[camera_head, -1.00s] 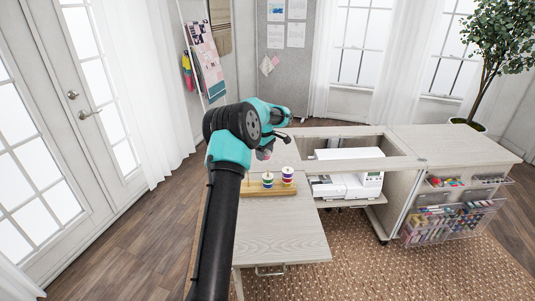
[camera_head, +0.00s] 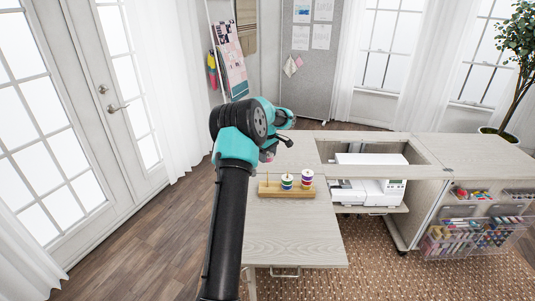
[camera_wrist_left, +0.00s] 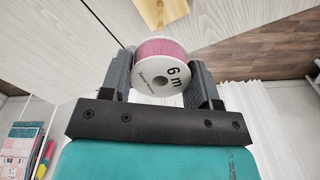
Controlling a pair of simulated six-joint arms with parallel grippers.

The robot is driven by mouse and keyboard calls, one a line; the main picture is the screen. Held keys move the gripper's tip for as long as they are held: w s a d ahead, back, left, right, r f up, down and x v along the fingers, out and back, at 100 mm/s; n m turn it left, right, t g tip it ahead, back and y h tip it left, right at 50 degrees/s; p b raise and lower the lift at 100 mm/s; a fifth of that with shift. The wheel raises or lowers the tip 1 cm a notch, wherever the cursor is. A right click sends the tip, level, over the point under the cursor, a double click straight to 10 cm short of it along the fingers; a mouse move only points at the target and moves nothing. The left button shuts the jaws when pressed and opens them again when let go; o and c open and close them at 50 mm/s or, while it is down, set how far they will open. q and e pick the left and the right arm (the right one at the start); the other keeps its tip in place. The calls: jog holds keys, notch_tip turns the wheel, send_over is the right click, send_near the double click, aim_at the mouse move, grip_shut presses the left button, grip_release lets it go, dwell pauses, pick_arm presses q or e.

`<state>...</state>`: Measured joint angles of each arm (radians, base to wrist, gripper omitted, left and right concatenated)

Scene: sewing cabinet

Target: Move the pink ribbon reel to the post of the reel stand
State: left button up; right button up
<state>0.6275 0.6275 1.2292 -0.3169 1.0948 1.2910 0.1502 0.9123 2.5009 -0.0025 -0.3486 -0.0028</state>
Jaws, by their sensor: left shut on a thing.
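In the left wrist view, the pink ribbon reel (camera_wrist_left: 163,62), with white flanges and "6 m" on its label, sits between the two fingers of my left gripper (camera_wrist_left: 162,72). The gripper is shut on it. In the head view, my left gripper (camera_head: 269,151) is above the far side of the table leaf, with a small bit of pink showing under it. The wooden reel stand (camera_head: 284,193) is on the leaf, nearer than the gripper. My right gripper is not in view.
The sewing machine (camera_head: 370,190) sits in the cabinet opening, right of the stand. Clear bins of supplies (camera_head: 468,235) hang at the cabinet's right. The near part of the table leaf (camera_head: 292,240) is clear.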

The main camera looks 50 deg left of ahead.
pick_arm(q)
jog(key=shift+f, duration=1.95)
jog(key=shift+f, duration=2.15)
jog(key=o, duration=1)
jog(key=shift+r, duration=0.1)
notch_tip(320, 180, up, 17)
